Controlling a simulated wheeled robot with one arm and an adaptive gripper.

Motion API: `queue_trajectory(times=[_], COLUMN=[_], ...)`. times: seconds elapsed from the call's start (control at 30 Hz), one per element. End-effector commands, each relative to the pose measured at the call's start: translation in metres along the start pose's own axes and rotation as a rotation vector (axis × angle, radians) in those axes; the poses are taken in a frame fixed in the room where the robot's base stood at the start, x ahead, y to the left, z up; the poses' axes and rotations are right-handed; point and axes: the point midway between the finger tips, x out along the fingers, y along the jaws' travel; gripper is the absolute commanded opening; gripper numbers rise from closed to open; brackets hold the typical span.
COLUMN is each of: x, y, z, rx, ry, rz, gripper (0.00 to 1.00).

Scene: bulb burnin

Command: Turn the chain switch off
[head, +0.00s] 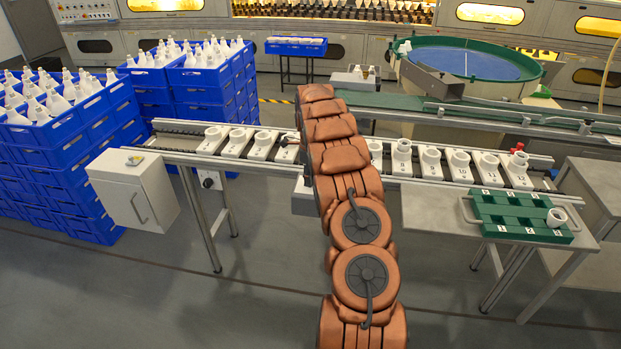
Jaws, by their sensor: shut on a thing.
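My copper-coloured arm rises from the bottom centre and crosses in front of the conveyor (174,156). My gripper is hidden behind the arm, so I cannot see its fingers or what they hold. A white box (304,197) shows partly beside the arm below the conveyor; the arm covers the rest.
White numbered holders with cups (461,166) line the conveyor. A white cabinet (134,201) stands at its left end. Blue crates (106,103) are stacked left. Front floor is clear.

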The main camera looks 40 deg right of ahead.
Motion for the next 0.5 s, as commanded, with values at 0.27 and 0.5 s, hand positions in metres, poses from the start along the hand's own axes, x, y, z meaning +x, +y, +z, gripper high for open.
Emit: queue_trajectory(times=[0.27, 0.5], x=[0.0036, 0.0026], y=[0.0003, 0.0000], z=[0.0022, 0.0015], rx=[-0.160, -0.365], ry=[-0.002, -0.002], rz=[-0.002, -0.001], gripper=[0.00, 0.00])
